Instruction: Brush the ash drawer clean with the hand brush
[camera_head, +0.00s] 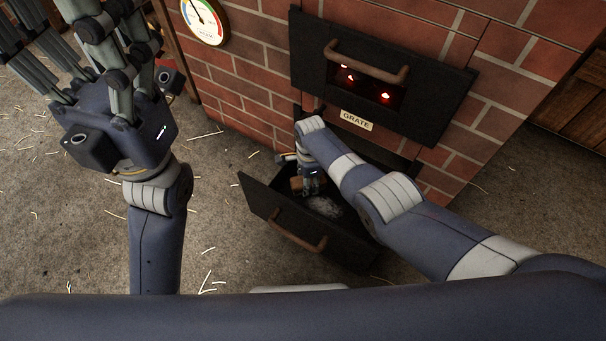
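The ash drawer (262,207) is a dark metal drawer pulled out of the brick furnace, with a brown handle on its front. Pale grey ash (326,207) lies on its floor, right of the brush. My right gripper (308,184) reaches down into the drawer at its left side. It appears shut on the hand brush (297,186), of which a small brown wooden part shows; the bristles are hidden. My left gripper (75,55) is raised at the upper left, large and close to the camera, its fingers spread and empty. Some of its fingertips are cut off by the frame.
Above the drawer is the furnace door (440,100) with a brown handle and glowing embers behind it. A label (356,120) reads GRATE. A round gauge (203,20) hangs on the brick wall. Straw-like fibres litter the floor (235,245). A wooden crate (580,105) stands at right.

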